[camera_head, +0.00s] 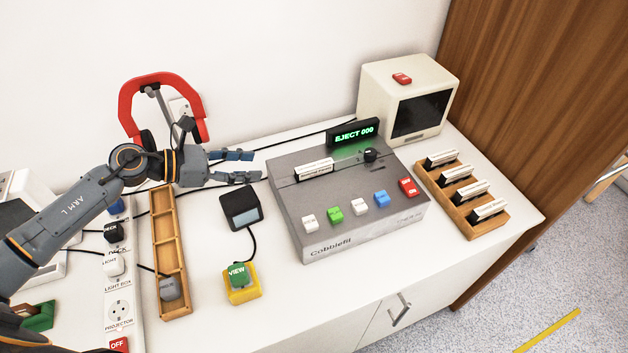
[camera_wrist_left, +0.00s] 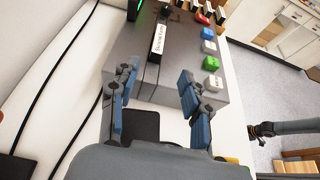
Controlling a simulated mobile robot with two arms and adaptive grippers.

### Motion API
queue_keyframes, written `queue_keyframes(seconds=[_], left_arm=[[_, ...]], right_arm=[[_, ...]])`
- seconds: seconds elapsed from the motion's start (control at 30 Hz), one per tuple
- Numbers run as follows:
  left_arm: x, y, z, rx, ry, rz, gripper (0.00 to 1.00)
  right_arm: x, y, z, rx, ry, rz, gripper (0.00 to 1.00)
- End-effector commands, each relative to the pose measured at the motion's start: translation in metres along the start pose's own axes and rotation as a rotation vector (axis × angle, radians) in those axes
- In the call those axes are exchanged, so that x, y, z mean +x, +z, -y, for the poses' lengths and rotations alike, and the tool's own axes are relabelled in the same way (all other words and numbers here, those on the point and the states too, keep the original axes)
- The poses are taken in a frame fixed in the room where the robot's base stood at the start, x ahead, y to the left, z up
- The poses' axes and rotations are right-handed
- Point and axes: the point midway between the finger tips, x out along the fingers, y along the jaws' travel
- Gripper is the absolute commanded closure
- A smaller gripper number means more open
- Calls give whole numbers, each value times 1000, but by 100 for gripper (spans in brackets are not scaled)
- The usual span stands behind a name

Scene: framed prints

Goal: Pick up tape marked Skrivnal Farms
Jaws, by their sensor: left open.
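A tape with a white label (camera_head: 314,168) stands in the slot on top of the grey Cobblefil machine (camera_head: 320,232). The label also shows in the left wrist view (camera_wrist_left: 158,40), but its print is too small to read surely. Several more white-labelled tapes, one of them here (camera_head: 456,174), stand in a wooden rack (camera_head: 476,226) right of the machine; their labels cannot be read. My left gripper (camera_head: 250,166) is open and empty, left of the slotted tape and apart from it, its fingers pointing toward the machine. In the left wrist view, part of my right arm (camera_wrist_left: 288,127) shows at the right edge.
A green display (camera_head: 353,132) reads EJECT 000. Coloured buttons line the machine's front. A cream monitor (camera_head: 407,100) stands behind.

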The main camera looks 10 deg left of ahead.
Motion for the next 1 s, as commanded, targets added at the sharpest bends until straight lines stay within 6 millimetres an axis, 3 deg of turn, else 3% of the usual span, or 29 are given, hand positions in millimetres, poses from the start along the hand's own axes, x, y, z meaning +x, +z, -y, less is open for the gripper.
queue_keyframes(seconds=[0.17,0.5,0.77,1.0], left_arm=[[14,-2,0,-2,0,4,53],[76,-1,-1,-2,0,3,53],[96,-1,0,-1,0,2,53],[131,-2,-2,-2,0,3,53]], right_arm=[[-1,-7,-2,0,2,-10,100],[-17,-11,-3,-1,3,-16,100],[-24,-12,-3,-1,3,-16,100],[-36,-13,-3,-1,3,-16,100]])
